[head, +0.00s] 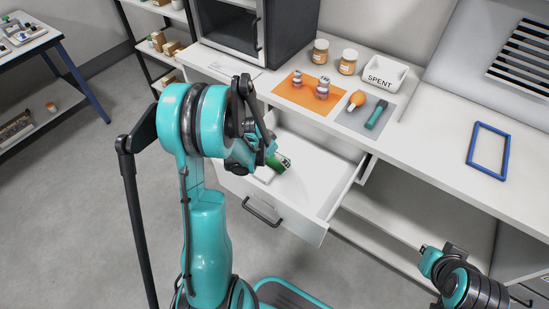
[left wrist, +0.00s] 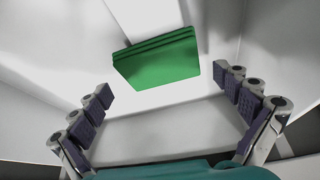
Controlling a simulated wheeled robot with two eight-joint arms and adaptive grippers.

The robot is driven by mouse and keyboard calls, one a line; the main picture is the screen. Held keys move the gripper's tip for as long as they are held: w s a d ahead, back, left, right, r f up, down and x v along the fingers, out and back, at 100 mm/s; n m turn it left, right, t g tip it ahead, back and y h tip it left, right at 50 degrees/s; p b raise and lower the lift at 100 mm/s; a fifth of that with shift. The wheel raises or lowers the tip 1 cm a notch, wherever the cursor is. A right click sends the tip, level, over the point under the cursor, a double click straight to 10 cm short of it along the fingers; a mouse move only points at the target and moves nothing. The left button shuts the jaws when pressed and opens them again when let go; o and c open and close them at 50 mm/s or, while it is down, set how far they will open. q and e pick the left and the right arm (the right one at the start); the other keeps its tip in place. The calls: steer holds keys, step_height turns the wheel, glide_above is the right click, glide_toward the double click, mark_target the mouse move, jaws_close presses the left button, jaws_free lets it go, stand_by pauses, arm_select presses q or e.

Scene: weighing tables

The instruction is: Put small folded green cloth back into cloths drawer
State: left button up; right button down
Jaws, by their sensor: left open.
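The small folded green cloth (left wrist: 158,60) lies inside the open white drawer (head: 318,182), on its pale floor as far as I can tell. It shows only partly in the head view (head: 275,164), beside my left gripper. My left gripper (left wrist: 168,90) is open and empty over the drawer. In the left wrist view its fingers stand apart, with the cloth ahead of them and no contact visible. In the head view my left arm hides part of the drawer. My right arm shows at the bottom right, but its gripper fingers do not.
The counter above the drawer holds an orange mat (head: 293,101), a grey mat (head: 354,117), two jars, a white SPENT bin (head: 385,74) and a blue frame (head: 488,151). A microwave (head: 243,30) stands behind. The drawer's right half looks clear.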

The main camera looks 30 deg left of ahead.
arm_select(q)
steer(key=p+v, duration=0.5)
steer(key=v, duration=0.6)
steer(key=s+d+r+n+t+y, duration=0.1)
steer(key=s+d+r+n+t, duration=0.1)
steer(key=s+d+r, duration=1.1)
steer(key=d, duration=0.3)
steer(key=shift+s+d+r+t, duration=0.2)
steer(key=shift+s+r+t, duration=0.1)
steer(key=shift+r, duration=0.05)
steer(key=shift+a, duration=0.1)
